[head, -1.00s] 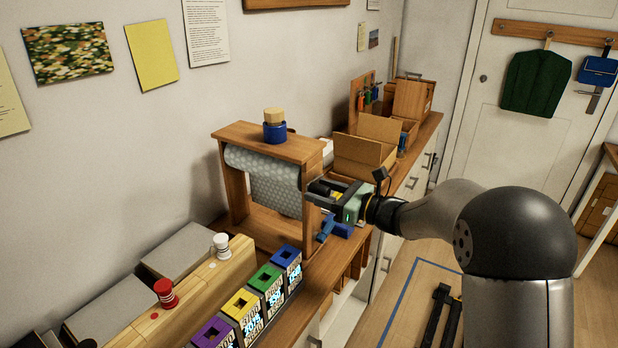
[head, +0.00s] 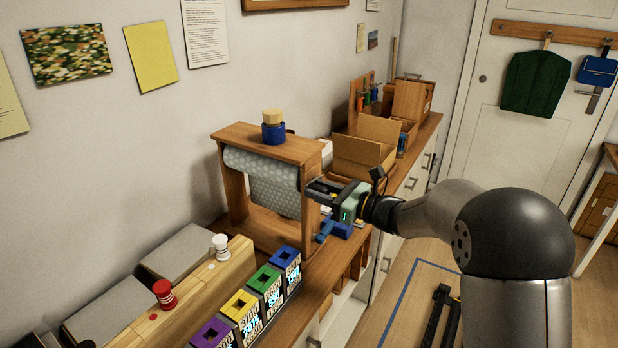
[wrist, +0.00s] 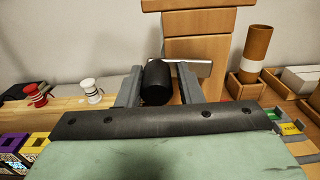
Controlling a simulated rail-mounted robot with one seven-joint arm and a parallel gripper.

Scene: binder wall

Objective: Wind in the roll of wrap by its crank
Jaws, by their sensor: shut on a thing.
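The roll of wrap (head: 258,163) is pale grey-blue and lies across a wooden stand (head: 235,200). A sheet of it hangs down in front (head: 275,197). My gripper (head: 318,190) is at the right side of the stand. In the wrist view my gripper's two grey fingers (wrist: 158,84) are shut on the black crank knob (wrist: 157,85), one on either side of it. A grey metal crank arm (wrist: 194,68) shows behind the knob, in front of the stand's wooden upright (wrist: 203,48). In the head view my gripper hides the knob.
A blue tool (head: 335,230) lies on the counter below my gripper. A blue jar with a wooden lid (head: 273,128) stands on top of the stand. Colored boxes (head: 267,281) stand in front. An open cardboard box (head: 365,152) is behind to the right.

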